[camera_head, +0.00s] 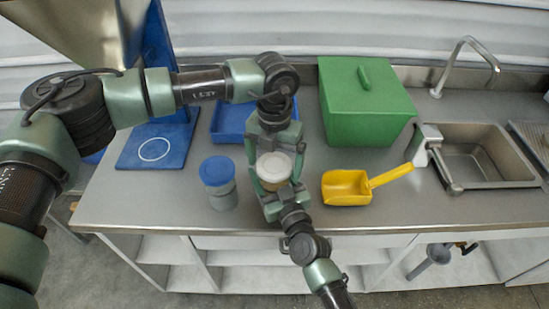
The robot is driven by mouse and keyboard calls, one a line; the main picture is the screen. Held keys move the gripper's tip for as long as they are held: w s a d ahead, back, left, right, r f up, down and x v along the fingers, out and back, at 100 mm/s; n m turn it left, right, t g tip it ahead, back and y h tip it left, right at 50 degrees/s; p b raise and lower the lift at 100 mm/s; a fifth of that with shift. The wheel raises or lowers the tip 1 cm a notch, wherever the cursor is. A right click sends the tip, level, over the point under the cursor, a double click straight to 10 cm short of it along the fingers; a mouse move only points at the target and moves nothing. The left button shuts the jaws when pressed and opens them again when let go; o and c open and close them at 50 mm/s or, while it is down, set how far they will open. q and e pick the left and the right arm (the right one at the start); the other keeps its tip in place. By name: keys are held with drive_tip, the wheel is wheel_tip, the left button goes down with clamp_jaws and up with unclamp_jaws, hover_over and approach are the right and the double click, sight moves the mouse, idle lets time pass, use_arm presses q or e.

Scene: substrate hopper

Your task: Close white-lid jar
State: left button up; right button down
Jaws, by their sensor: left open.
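The white-lid jar (273,180) is at the middle of the counter's front part, between my two grippers. Its white lid (274,165) is at the top of the jar; whether it is fully seated I cannot tell. My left gripper (274,155) reaches in from behind, open, with its fingers on either side of the lid area. My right gripper (281,190) comes from the front edge, low at the jar's body. Its fingers are partly hidden by the jar, so its grip is unclear. The lower jar is hidden too.
A blue-lid jar (218,184) stands close on the left. A yellow scoop (347,187) lies on the right. Behind are a blue tray (228,128) and a green box (362,112). A sink (484,163) is at far right, a blue hopper stand (150,150) at left.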

use_arm(q)
drive_tip(key=c, duration=1.2)
drive_tip(key=o, duration=1.3)
drive_tip(key=shift+r, duration=2.3)
drive_tip(key=shift+r, duration=0.1)
wheel_tip(320, 180, up, 12)
drive_tip(key=shift+f, duration=0.1)
